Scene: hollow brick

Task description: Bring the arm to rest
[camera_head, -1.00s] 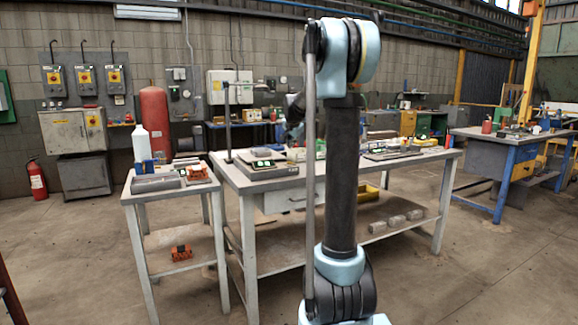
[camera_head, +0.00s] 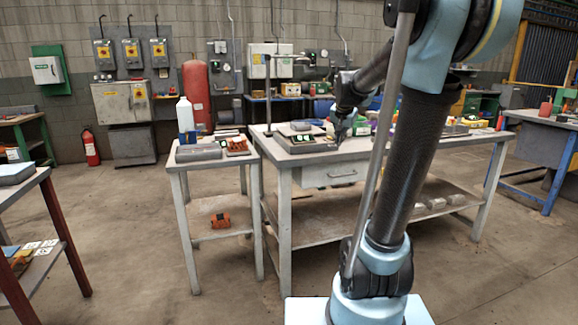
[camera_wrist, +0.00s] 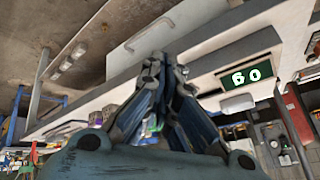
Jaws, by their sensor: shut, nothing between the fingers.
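My arm rises at the right of the head view, its dark tube leaning to the right and its far part reaching back over the workbench (camera_head: 310,158). My gripper (camera_head: 340,132) points down near the bench's front edge, just right of a scale (camera_head: 301,139). In the wrist view my gripper (camera_wrist: 165,62) has its fingertips together, with nothing seen between them. The scale's dark display (camera_wrist: 248,75) reads 60 there, to the right of the fingers. I cannot tell from these views how far the fingertips are from the bench top.
A smaller table (camera_head: 205,157) beside the bench carries a white bottle (camera_head: 185,115), a grey block and an orange brick (camera_head: 237,148). Another orange brick (camera_head: 220,220) lies on its lower shelf. A table (camera_head: 18,182) stands at the left edge. The floor between is open.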

